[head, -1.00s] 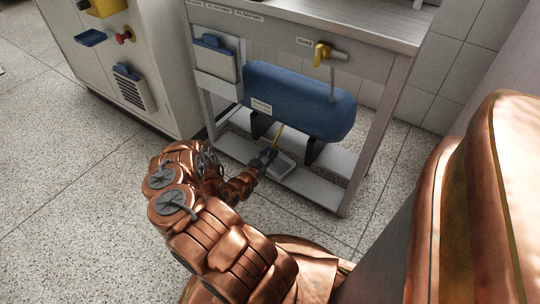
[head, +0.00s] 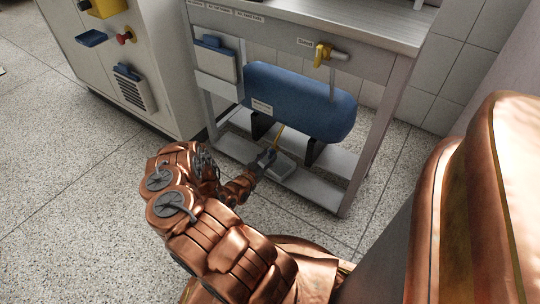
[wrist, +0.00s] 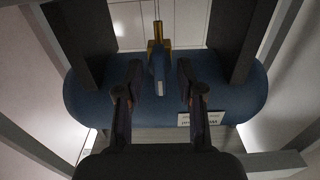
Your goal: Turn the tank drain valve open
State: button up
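The blue tank (head: 300,100) lies across black supports under the bench. Its drain valve (head: 278,132) shows as a thin yellow piece under the tank's belly. In the wrist view the valve has a yellow body (wrist: 160,46) and a short blue-grey part (wrist: 157,72) pointing toward me. My gripper (head: 268,156) is low under the tank, just below the valve. In the wrist view my gripper (wrist: 160,74) has its two dark fingers apart, one on each side of the blue-grey part. A gap shows on both sides, with no visible contact.
The black supports (wrist: 235,40) stand beside my fingers. A yellow-handled valve (head: 322,53) is on the bench front. A cabinet (head: 150,85) stands to the left. The speckled floor (head: 80,200) is clear.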

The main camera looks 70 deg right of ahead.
jog(key=v, duration=1)
jog(key=shift+a, duration=0.15)
